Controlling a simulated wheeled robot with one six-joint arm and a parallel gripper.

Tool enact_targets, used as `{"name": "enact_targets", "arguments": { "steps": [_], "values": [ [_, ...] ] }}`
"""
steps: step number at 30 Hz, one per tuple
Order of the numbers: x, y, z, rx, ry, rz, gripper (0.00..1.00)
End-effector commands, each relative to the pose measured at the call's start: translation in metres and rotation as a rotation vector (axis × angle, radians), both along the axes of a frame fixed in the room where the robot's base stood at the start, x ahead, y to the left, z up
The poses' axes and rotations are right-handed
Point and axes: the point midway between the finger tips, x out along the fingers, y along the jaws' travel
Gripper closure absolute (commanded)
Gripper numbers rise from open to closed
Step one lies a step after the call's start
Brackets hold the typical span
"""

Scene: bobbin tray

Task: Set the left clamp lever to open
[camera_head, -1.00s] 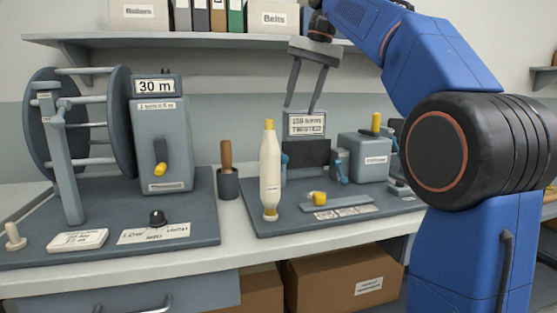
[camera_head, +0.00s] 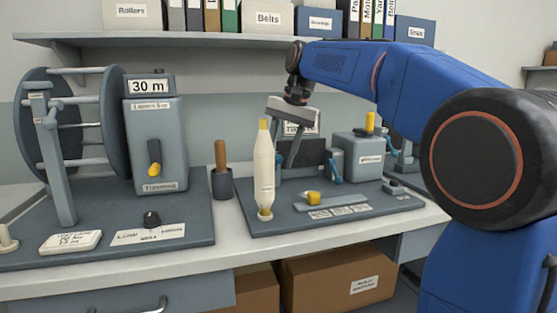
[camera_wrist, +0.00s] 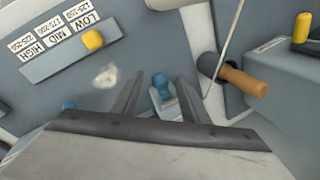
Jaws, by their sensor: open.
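The left clamp lever (camera_wrist: 161,85) has a blue knob. In the wrist view it stands between my two fingers, with a gap to each side; I cannot tell how it is set. In the head view it is mostly hidden behind the fingers and the white bobbin. My gripper (camera_head: 284,158) is open, pointing down just right of the bobbin, and its fingers also show in the wrist view (camera_wrist: 160,82). The right clamp lever (camera_head: 335,175), also blue, is in front of the grey box and shows in the wrist view (camera_wrist: 68,104).
The white bobbin (camera_head: 264,170) stands upright close to my gripper. A wooden-handled tool (camera_head: 221,155) is in a dark cup to its left. A yellow slider (camera_head: 313,197) sits on a labelled bar in front. A shelf (camera_head: 180,39) runs above.

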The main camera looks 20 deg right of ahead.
Motion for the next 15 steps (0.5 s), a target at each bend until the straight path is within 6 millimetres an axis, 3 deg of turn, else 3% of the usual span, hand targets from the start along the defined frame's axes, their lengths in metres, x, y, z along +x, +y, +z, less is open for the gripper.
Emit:
{"name": "enact_targets", "arguments": {
  "steps": [6, 15],
  "values": [
    [0.002, 0.003, -0.014, 0.000, 0.000, 0.000, 0.59],
    [0.002, 0.003, -0.015, -0.001, -0.001, 0.000, 0.61]
  ]
}}
